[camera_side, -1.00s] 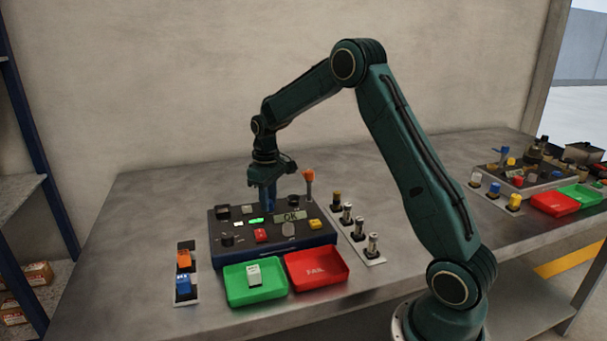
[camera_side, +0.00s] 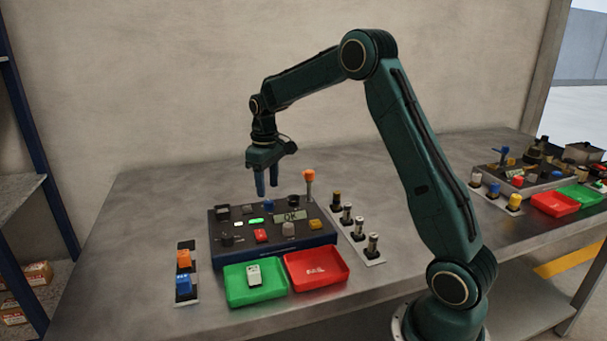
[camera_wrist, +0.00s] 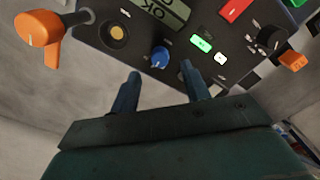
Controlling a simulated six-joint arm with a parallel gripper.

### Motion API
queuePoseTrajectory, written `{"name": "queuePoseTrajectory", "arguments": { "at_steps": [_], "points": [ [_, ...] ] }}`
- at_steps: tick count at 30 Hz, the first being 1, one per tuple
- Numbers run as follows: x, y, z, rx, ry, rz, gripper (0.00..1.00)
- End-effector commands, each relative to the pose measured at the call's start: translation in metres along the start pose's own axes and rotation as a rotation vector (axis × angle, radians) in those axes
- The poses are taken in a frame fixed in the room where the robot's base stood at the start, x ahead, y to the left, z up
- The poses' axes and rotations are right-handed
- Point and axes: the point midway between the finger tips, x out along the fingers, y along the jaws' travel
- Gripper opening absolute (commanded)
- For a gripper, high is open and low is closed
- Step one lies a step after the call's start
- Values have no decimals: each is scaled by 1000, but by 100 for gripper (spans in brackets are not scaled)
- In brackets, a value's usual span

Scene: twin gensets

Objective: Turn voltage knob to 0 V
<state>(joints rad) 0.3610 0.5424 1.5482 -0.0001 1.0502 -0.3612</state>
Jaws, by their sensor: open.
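The control panel (camera_side: 275,252) is a dark box with several knobs and buttons and a display reading OK. A blue knob (camera_side: 267,205) sits near the panel's back edge; it also shows in the wrist view (camera_wrist: 160,57) with a pale pointer line. A black knob (camera_side: 227,239) is at the panel's front left and shows in the wrist view (camera_wrist: 268,40). I cannot read which knob is marked for voltage. My gripper (camera_side: 267,191) is open and empty above the blue knob, apart from it. In the wrist view its fingertips (camera_wrist: 160,70) lie either side of the blue knob's line.
A green tray (camera_side: 237,292) with a white block and an empty red tray (camera_side: 328,277) stand in front. An orange lever (camera_side: 309,180) rises at the panel's back right. Several cylindrical parts stand right; a holder with orange and blue blocks lies left. Another panel is far right.

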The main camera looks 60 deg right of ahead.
Motion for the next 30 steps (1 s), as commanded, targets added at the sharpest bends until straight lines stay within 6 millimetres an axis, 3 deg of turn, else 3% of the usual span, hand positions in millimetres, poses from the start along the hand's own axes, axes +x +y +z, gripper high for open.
{"name": "queuePoseTrajectory", "arguments": {
  "at_steps": [9,15,30],
  "points": [
    [-56,0,-1,0,5,2,47],
    [-79,0,0,0,2,1,47],
    [-90,0,0,-1,1,0,47]
  ]
}}
